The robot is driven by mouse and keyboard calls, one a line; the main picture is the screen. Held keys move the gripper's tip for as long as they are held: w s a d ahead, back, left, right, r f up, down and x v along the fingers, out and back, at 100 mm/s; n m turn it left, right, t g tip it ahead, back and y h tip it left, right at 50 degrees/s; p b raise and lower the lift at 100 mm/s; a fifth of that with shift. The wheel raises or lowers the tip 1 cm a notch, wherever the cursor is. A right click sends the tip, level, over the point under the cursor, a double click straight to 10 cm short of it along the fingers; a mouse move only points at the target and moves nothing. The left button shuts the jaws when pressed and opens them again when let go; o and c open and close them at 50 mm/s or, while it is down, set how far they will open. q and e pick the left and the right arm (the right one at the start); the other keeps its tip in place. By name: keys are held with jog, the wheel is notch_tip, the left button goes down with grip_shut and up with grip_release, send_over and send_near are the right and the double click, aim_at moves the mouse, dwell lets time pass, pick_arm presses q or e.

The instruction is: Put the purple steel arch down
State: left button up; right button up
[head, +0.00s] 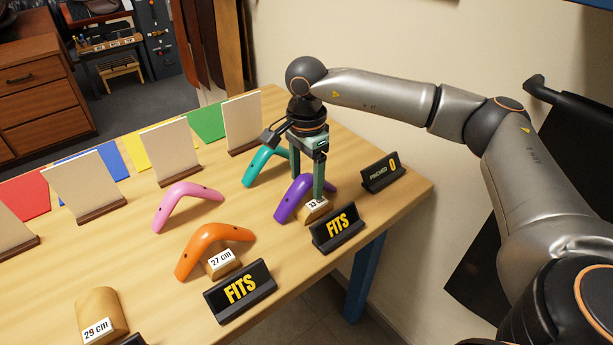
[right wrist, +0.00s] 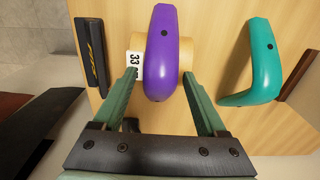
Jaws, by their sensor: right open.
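The purple steel arch (head: 291,200) sits over a small wooden block labelled 33 (head: 315,210) at the right of the table. It also shows in the right wrist view (right wrist: 162,60), with the block (right wrist: 137,62) partly hidden under it. My right gripper (head: 307,185) is above and around the arch. Its two green fingers (right wrist: 160,95) are open, one on each side of the purple arch, with gaps between them and it. My left gripper is not in view.
A black FITS sign (head: 338,229) stands in front of the purple arch, and a PINCHED 0 sign (head: 382,173) to its right. A teal arch (head: 262,166) lies behind. A pink arch (head: 186,203) and an orange arch (head: 213,240) lie to the left. White boards (head: 178,152) stand behind.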

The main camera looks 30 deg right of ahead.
aim_at(306, 182)
jog(key=shift+r, duration=0.1)
notch_tip(306, 182, up, 12)
dwell(0.5)
dwell(1.0)
